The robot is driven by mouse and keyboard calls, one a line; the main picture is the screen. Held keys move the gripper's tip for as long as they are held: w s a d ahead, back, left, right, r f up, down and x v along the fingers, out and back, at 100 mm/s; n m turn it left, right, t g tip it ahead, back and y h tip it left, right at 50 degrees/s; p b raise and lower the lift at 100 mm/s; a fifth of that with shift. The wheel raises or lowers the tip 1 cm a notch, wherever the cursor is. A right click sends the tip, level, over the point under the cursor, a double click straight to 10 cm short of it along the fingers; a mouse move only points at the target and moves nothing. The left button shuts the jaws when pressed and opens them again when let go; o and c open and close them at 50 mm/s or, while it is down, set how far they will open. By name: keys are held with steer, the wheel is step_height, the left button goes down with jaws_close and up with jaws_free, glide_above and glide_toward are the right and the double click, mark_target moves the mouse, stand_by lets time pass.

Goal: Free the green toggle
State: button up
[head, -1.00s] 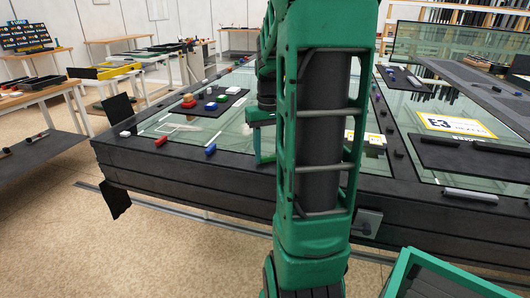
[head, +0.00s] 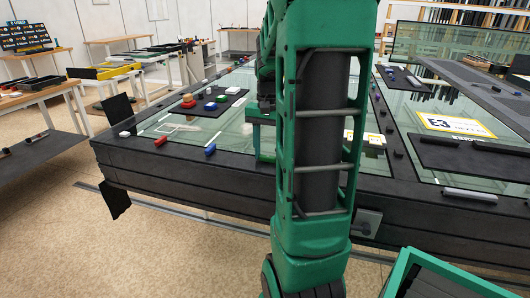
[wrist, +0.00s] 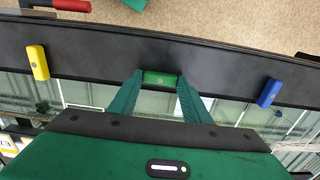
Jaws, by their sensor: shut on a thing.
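The green toggle (wrist: 160,78) is a small green block on the dark frame edge in the wrist view. It lies between the two fingertips of my gripper (wrist: 159,84), which is shut on it. A yellow toggle (wrist: 38,62) sits to its left and a blue toggle (wrist: 269,92) to its right on the same dark frame (wrist: 110,50). In the head view my gripper is at the table's near edge, mostly hidden by my own arm, and the green toggle cannot be made out.
The glazed frame (head: 130,165) lies flat on the bench. A dark mat (head: 228,108) with red, blue, green and white pieces lies on the glass. Blue (head: 210,149) and red (head: 161,140) pieces sit along the near edge. A sign reading E3 (head: 455,124) lies right.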

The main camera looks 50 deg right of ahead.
mark_target(266, 156)
steer(key=shift+w+a, duration=0.15)
steer(key=shift+a, duration=0.05)
steer(key=o, duration=1)
steer(key=shift+o, duration=0.2)
steer(key=shift+d, duration=0.1)
steer(key=shift+r, duration=0.55)
step_height(266, 156, up, 10)
steer(key=shift+f, duration=0.15)
